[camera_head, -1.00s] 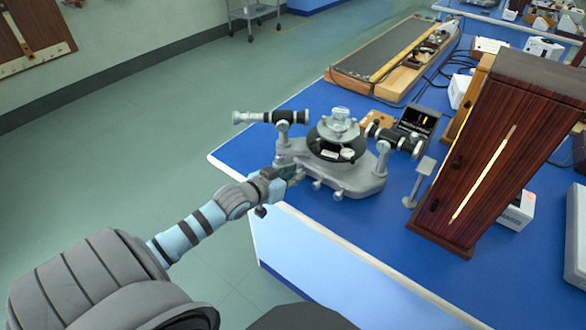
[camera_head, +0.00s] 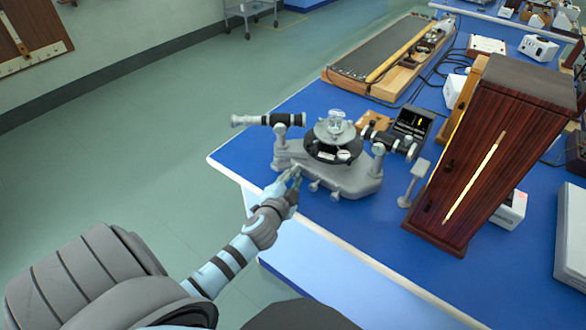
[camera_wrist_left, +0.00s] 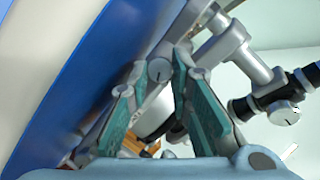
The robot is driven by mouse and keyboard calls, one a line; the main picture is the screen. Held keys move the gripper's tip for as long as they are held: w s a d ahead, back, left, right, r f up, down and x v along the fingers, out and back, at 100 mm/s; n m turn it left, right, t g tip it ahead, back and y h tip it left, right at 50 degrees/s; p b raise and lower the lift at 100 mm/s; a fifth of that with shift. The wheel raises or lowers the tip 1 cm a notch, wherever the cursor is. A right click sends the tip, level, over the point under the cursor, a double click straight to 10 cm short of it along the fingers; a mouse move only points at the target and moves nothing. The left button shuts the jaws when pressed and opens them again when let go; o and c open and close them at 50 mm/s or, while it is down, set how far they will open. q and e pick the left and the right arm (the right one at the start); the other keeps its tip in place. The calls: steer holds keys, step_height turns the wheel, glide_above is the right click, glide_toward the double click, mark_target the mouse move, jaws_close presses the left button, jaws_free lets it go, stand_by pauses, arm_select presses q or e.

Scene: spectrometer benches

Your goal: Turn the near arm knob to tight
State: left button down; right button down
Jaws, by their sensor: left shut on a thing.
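The grey spectrometer (camera_head: 345,180) stands near the blue bench's corner, with a telescope arm (camera_head: 268,119) at the left and a round table on top. My left gripper (camera_head: 293,174) reaches its near left side from below. In the left wrist view, the teal-padded fingers (camera_wrist_left: 159,62) close on a small round grey knob (camera_wrist_left: 159,73) with a dark mark on its face. In the head view the fingers hide this knob. Its exact turn is hard to judge. My right gripper is not in view.
Two other small knobs, one of them here (camera_head: 314,186), stick out just right of the gripper. A tall dark wooden case (camera_head: 480,160) and a small grey stand (camera_head: 413,183) are at the right. The floor left of the bench (camera_head: 225,160) is clear.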

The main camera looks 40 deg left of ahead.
arm_select(q)
steer(key=m+b, duration=0.1)
steer(key=m+y+b, duration=0.1)
steer(key=m+b, duration=0.1)
steer(key=shift+d+f+t, duration=0.1)
steer(key=shift+f+t, duration=0.25)
steer(key=shift+t, duration=0.05)
steer(key=shift+r+m+y+b, duration=0.1)
steer(key=shift+m+y+b, duration=0.2)
steer(key=shift+m+b, duration=0.3)
steer(key=c, duration=1.5)
jaws_free()
steer(key=shift+o, duration=0.2)
